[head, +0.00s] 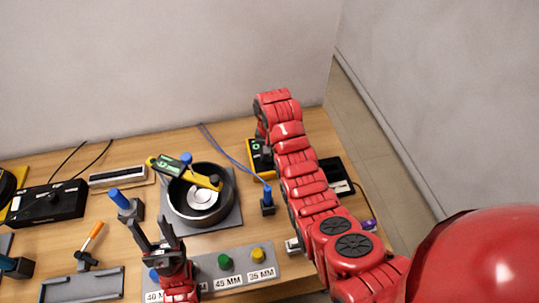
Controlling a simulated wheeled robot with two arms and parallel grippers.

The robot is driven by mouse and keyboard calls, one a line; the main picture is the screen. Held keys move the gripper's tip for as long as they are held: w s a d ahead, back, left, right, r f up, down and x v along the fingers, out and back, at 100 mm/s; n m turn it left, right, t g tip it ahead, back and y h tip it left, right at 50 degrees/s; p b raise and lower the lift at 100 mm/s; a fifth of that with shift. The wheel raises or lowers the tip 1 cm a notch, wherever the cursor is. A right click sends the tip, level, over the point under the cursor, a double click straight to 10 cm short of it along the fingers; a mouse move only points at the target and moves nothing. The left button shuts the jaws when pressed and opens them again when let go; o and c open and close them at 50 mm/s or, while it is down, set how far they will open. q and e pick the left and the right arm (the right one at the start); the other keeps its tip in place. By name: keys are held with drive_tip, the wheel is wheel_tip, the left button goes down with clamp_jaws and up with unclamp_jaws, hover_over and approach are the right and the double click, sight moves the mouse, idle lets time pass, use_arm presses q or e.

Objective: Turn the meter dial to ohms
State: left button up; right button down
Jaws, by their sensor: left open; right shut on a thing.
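The meter (262,157) is a yellow and black box with a small green display, on the table right of centre. My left gripper (149,229) is open and empty, pointing up the picture over the front of the table, well apart from the meter.
A dark round bowl (232,197) with a yellow tool across it stands on a grey pad. A blue-handled tool (267,197) stands between it and my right arm. A labelled grey strip (238,265) with coloured knobs lies in front. A black tray (335,175) is at right.

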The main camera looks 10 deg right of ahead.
idle(0.5)
drive_tip(key=shift+c, duration=2.3)
unclamp_jaws()
wheel_tip(320, 180, up, 13)
drive_tip(key=p, duration=1.3)
wheel_tip(320, 180, up, 4)
drive_tip(key=b, duration=0.2)
hover_over(269, 158)
drive_tip(key=shift+r, duration=0.2)
drive_tip(key=shift+s, duration=0.1)
